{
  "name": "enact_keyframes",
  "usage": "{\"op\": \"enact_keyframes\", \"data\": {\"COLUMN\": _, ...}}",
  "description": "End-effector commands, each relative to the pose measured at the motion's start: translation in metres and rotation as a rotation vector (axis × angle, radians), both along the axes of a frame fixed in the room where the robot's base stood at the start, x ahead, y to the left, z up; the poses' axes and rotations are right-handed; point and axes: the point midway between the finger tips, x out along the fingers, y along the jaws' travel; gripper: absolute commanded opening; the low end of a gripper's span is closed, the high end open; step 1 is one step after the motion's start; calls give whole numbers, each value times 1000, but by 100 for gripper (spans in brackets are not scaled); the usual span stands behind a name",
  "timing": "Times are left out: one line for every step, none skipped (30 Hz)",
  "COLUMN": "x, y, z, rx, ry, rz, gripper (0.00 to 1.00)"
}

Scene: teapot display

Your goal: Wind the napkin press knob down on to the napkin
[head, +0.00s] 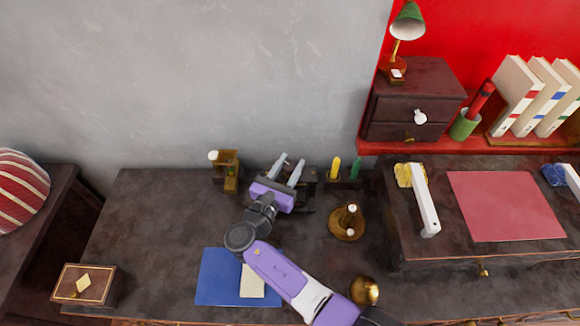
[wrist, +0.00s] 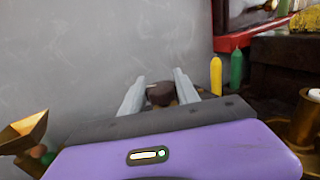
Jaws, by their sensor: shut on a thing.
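My gripper (head: 287,167) is over the back of the dark desk, by the wall. In the wrist view its two grey fingers (wrist: 160,88) stand on either side of a round dark brown knob (wrist: 160,95), and they are shut on it. The knob seems to be that of the napkin press. In the head view a dark frame (head: 308,183), likely the press, shows partly behind the gripper. The napkin cannot be made out in either view, so the gap between press and napkin is hidden.
A brass stand (head: 230,172) is left of the gripper. A yellow candle (head: 335,168) and a green candle (head: 355,168) stand close on the right, with a brass candleholder (head: 347,226) nearer. A blue mat (head: 218,280) lies in front.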

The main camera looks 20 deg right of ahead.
Motion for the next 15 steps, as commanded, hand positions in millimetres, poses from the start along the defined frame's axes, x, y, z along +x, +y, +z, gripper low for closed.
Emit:
{"op": "enact_keyframes", "data": {"x": 0, "y": 0, "z": 0, "rx": 0, "ry": 0, "rz": -4, "gripper": 0}}
{"op": "enact_keyframes", "data": {"x": 0, "y": 0, "z": 0, "rx": 0, "ry": 0, "rz": -6, "gripper": 0}}
{"op": "enact_keyframes", "data": {"x": 0, "y": 0, "z": 0, "rx": 0, "ry": 0, "rz": -8, "gripper": 0}}
{"op": "enact_keyframes", "data": {"x": 0, "y": 0, "z": 0, "rx": 0, "ry": 0, "rz": -9, "gripper": 0}}
{"op": "enact_keyframes", "data": {"x": 0, "y": 0, "z": 0, "rx": 0, "ry": 0, "rz": -9, "gripper": 0}}
{"op": "enact_keyframes", "data": {"x": 0, "y": 0, "z": 0, "rx": 0, "ry": 0, "rz": -9, "gripper": 0}}
{"op": "enact_keyframes", "data": {"x": 0, "y": 0, "z": 0, "rx": 0, "ry": 0, "rz": -9, "gripper": 0}}
{"op": "enact_keyframes", "data": {"x": 0, "y": 0, "z": 0, "rx": 0, "ry": 0, "rz": -9, "gripper": 0}}
{"op": "enact_keyframes", "data": {"x": 0, "y": 0, "z": 0, "rx": 0, "ry": 0, "rz": -9, "gripper": 0}}
{"op": "enact_keyframes", "data": {"x": 0, "y": 0, "z": 0, "rx": 0, "ry": 0, "rz": -9, "gripper": 0}}
{"op": "enact_keyframes", "data": {"x": 0, "y": 0, "z": 0, "rx": 0, "ry": 0, "rz": -9, "gripper": 0}}
{"op": "enact_keyframes", "data": {"x": 0, "y": 0, "z": 0, "rx": 0, "ry": 0, "rz": -9, "gripper": 0}}
{"op": "enact_keyframes", "data": {"x": 0, "y": 0, "z": 0, "rx": 0, "ry": 0, "rz": -9, "gripper": 39}}
{"op": "enact_keyframes", "data": {"x": 0, "y": 0, "z": 0, "rx": 0, "ry": 0, "rz": -8, "gripper": 45}}
{"op": "enact_keyframes", "data": {"x": 0, "y": 0, "z": 0, "rx": 0, "ry": 0, "rz": -8, "gripper": 53}}
